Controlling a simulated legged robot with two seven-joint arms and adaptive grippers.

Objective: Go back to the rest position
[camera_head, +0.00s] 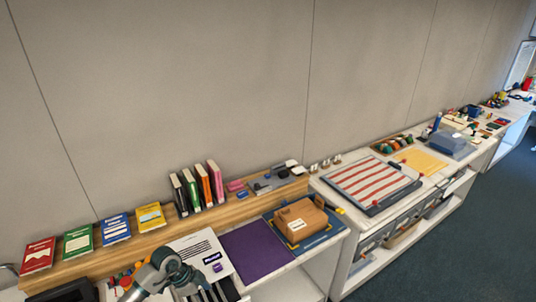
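A grey jointed part of one of my arms, most likely the left, rises from the bottom edge at lower left in the head view. My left gripper (190,279) seems to be at its dark end, over the counter near a white printed sheet (203,252). Its fingers are too small and dark to tell whether they are open or shut. I see nothing clearly held. My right gripper is not in view.
A wooden shelf (253,210) along the wall holds several coloured booklets and upright books (197,188). A purple mat (258,249) and brown box (300,219) lie in front. White counters with a striped board (368,182) run right. Dark floor (470,235) is clear.

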